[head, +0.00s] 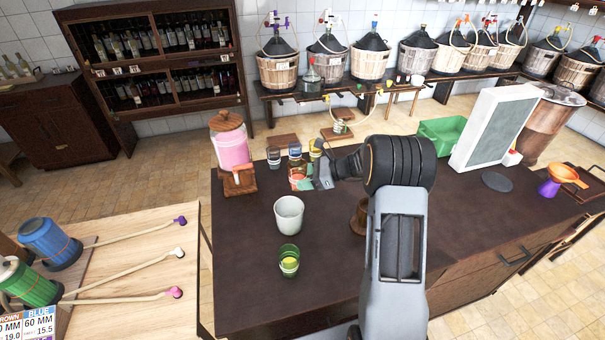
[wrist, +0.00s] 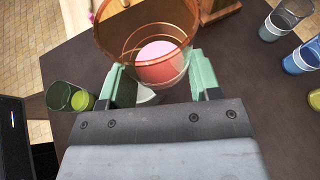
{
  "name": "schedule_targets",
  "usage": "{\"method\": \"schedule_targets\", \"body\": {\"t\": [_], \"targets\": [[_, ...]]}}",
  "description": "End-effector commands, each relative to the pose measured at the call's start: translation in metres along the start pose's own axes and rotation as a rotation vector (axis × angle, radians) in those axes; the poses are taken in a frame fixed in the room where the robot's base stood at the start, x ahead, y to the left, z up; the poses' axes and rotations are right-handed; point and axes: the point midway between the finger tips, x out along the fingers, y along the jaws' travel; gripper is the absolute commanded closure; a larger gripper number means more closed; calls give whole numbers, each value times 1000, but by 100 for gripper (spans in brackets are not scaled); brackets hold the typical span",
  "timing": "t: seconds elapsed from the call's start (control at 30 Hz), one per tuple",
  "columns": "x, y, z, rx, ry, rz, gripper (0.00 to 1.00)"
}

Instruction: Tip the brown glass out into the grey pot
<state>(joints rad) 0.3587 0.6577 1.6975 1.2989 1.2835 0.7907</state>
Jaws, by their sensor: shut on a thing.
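The brown glass (wrist: 146,32) is see-through and holds a pink ball (wrist: 158,62). It sits between the two green fingers of my gripper (wrist: 158,80), which is shut on it. In the head view the brown glass (head: 298,167) shows beside my gripper (head: 312,180), above the dark counter and beyond the grey pot. The grey pot (head: 289,216) stands upright on the counter, nearer to me than the glass. A pale patch below the glass in the wrist view may be the pot; I cannot tell.
A green glass (head: 289,262) with a yellow ball stands in front of the pot. Several small glasses, one blue (wrist: 302,59), stand beyond my gripper. A pink-filled dispenser (head: 231,150) is at left. A brown vessel (head: 360,216) is partly behind my arm. The counter's front left is clear.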

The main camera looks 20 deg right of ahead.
Motion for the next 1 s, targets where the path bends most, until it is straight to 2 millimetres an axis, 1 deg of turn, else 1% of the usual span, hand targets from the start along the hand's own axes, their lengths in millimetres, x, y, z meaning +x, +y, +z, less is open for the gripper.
{"method": "schedule_targets", "body": {"t": [0.2,0.47,0.7,0.97,1.0], "targets": [[10,2,-15,-3,-1,6,72],[18,2,-36,-2,-1,5,72],[10,-8,-32,-197,108,-74,72],[5,-15,-31,-356,198,-137,72],[6,-15,-33,-367,205,-142,72]]}}
